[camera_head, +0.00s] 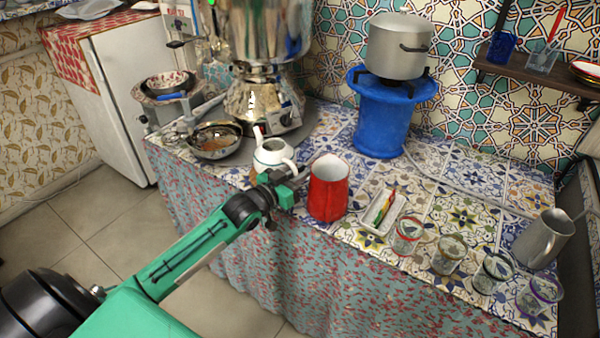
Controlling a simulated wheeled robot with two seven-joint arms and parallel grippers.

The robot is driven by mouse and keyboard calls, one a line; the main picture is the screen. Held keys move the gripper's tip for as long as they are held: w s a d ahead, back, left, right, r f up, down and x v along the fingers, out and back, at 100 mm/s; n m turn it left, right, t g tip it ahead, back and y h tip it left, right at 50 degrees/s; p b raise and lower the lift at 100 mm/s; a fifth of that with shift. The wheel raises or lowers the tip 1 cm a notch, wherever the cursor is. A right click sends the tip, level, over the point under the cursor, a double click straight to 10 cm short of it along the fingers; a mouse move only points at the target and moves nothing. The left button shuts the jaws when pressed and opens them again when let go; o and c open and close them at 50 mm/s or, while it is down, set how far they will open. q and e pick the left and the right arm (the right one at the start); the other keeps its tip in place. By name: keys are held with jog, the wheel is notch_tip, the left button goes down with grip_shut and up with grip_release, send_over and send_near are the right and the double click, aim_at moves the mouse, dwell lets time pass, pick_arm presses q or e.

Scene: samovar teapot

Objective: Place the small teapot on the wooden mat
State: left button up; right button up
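The small white teapot (273,154) with a dark green band shows near the front edge of the patterned counter, left of a red pitcher. Its spout points up to the left. My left gripper (291,182) is at the teapot's lower right side, between it and the pitcher, and hides the teapot's base. I cannot tell whether its fingers are closed on the teapot, or whether the teapot rests on something. I cannot clearly make out the wooden mat. My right gripper is not in view.
The red pitcher (328,188) stands close to the right of my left gripper. A large metal samovar (262,100) and a metal bowl (214,140) are behind and left. A white tray (371,227) and several glasses (449,254) line the right front. A blue stand (381,125) carries a pot (398,46).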

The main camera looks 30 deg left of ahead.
pick_arm(q)
jog(key=shift+o, duration=0.6)
jog(key=shift+s+r, duration=0.1)
jog(key=shift+r, duration=0.05)
jog(key=v, duration=1.2)
jog(key=s+d+f+n+g+y, duration=0.1)
jog(key=s+d+f+g+y, duration=0.25)
jog(key=f, duration=0.85)
jog(key=s+d+f+g, duration=0.2)
jog(key=s+f+g, duration=0.35)
jog(key=f, duration=0.55)
jog(key=s+d+f+g, duration=0.6)
jog(key=s+d+f, duration=0.3)
jog(key=s, duration=0.5)
jog(key=shift+f+y, duration=0.45)
jog(key=shift+f, duration=0.2)
jog(key=shift+w, duration=0.1)
